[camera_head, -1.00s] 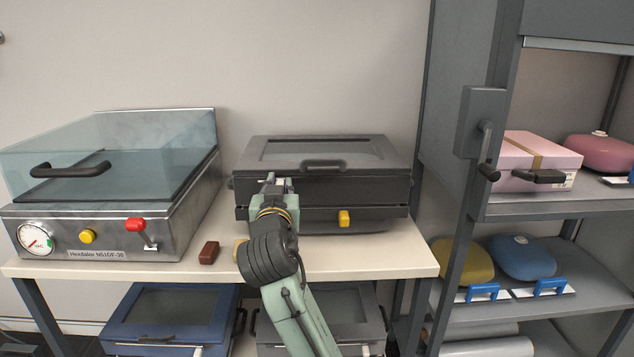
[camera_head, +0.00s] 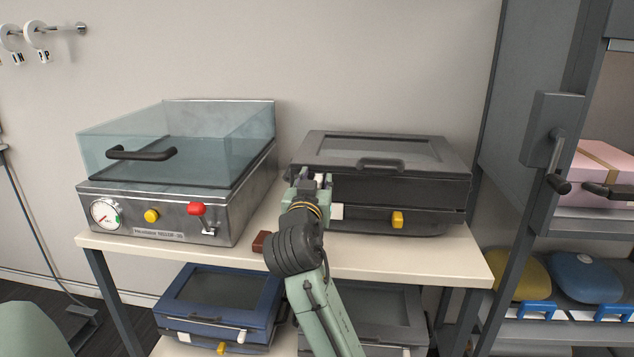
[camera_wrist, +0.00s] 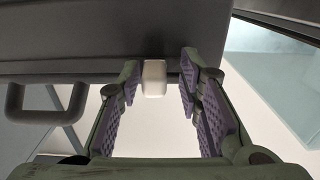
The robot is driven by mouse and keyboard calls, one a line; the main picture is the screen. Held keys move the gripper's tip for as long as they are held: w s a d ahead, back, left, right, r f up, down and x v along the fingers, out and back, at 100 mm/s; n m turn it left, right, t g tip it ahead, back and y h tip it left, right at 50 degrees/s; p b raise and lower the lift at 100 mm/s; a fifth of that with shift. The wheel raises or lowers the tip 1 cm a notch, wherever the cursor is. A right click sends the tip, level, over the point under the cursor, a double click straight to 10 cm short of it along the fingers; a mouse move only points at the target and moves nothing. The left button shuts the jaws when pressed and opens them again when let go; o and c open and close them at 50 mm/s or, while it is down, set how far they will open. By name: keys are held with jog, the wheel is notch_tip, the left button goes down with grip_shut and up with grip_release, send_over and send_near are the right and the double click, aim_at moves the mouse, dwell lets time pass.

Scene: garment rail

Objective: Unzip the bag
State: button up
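The bag appears to be the dark grey case (camera_head: 420,190) with a window in its lid, lying closed on the bench. A black handle (camera_head: 381,164) and a yellow tab (camera_head: 397,219) are on its front. A small white tab (camera_head: 337,211) sits on its front left. My gripper (camera_head: 312,182) is at the case's front left corner. In the wrist view my gripper (camera_wrist: 160,72) is open, with its purple pads apart. The white tab (camera_wrist: 154,78) shows between the fingertips with gaps at its sides. The handle (camera_wrist: 46,105) shows at left there. The zip seam is not clear.
A vacuum machine (camera_head: 175,216) with a clear lid stands left on the bench (camera_head: 455,257). A red-brown block (camera_head: 262,242) lies near my arm. A blue case (camera_head: 220,295) is on the lower shelf. A grey rack (camera_head: 540,110) stands right.

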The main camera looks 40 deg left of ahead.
jog(key=shift+d, duration=0.1)
jog(key=v, duration=1.2)
dwell(0.4)
